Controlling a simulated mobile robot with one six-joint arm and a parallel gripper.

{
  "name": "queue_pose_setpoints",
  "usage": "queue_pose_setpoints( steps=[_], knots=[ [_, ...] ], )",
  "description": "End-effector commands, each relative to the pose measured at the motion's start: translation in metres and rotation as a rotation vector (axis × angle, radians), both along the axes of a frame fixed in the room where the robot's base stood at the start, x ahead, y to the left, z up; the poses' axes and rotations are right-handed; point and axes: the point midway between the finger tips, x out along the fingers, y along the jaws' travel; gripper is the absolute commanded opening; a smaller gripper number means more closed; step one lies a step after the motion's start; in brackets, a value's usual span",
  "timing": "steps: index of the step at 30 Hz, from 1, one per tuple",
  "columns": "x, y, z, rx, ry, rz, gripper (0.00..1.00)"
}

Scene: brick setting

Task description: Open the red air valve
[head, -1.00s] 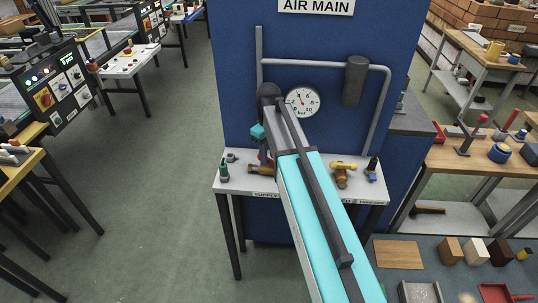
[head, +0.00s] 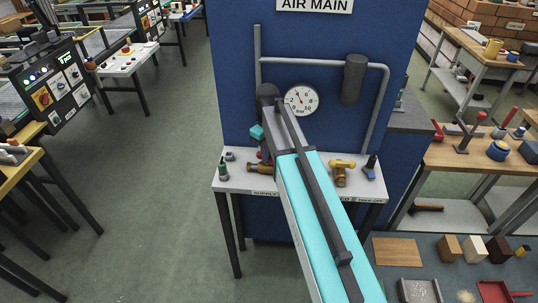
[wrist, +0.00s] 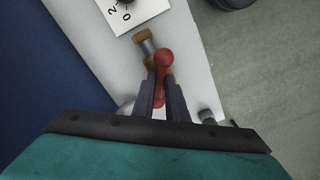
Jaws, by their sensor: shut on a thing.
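The red valve handle (wrist: 164,60) shows in the wrist view, with a rounded end, between the two dark fingers of my gripper (wrist: 161,82). The fingers are shut on it. Brass and grey fittings (wrist: 143,40) of the valve show just beyond the handle. In the head view, the brass valve body (head: 260,168) lies on the left part of the white bench, with my gripper (head: 262,155) directly above it. My arm hides part of the valve and most of the handle there.
The white bench (head: 233,184) stands before a blue panel (head: 235,60) with a gauge (head: 302,100) and grey pipe. A green-topped fitting (head: 223,171) stands left of the valve. A second brass valve (head: 341,172) with a yellow handle is to the right of my arm.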

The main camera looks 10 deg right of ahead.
Motion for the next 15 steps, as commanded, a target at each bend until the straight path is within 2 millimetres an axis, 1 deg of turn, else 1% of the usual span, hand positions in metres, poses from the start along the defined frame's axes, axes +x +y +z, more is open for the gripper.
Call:
queue_pose_setpoints(
  steps=[8, 15],
  knots=[
    [-0.0004, 0.0005, -0.0004, -0.002, 0.002, 0.1, 0.0],
    [-0.0004, 0.001, -0.0006, 0.0, 0.003, 0.264, 0.0]
  ],
)
